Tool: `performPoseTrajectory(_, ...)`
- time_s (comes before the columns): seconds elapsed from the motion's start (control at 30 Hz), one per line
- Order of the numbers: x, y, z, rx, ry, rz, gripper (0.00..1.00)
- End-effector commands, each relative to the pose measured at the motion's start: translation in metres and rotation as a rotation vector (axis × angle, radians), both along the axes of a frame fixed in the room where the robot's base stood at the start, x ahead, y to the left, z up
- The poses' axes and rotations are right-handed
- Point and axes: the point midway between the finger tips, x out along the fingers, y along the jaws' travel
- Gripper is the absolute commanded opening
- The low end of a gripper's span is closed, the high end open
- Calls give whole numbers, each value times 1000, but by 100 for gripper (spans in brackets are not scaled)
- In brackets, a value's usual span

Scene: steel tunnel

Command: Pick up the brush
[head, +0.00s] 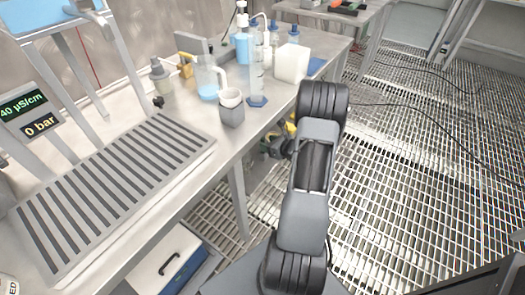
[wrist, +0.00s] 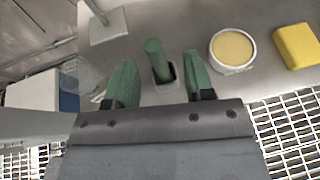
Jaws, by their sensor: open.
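In the wrist view, a green cylindrical handle (wrist: 155,55), likely the brush's, stands up from a small dark square holder (wrist: 165,82) on a grey steel surface. My gripper (wrist: 159,66) has its two green fingers apart, one on each side of the handle, with a gap on both sides. The gripper is empty. The brush's lower end is hidden in the holder. I cannot make out the brush in the head view, where my arm covers part of the bench edge.
In the wrist view, a white round dish (wrist: 232,50) with yellow filling and a yellow sponge-like block (wrist: 297,46) lie to the right. A grey plate (wrist: 108,27) is upper left. The head view shows a measuring cylinder (head: 257,85), a jug (head: 208,80) and a grey cup (head: 231,108) on the bench.

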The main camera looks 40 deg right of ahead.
Motion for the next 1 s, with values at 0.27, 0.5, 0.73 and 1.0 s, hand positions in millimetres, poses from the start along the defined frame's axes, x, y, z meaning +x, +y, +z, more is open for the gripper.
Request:
performPoseTrajectory(0.27,26,8,-14,-1,0,0,49)
performPoseTrajectory(0.5,45,11,-20,0,0,-3,49)
performPoseTrajectory(0.73,47,11,-20,0,0,-3,49)
performPoseTrajectory(1.0,47,11,-20,0,0,-3,28)
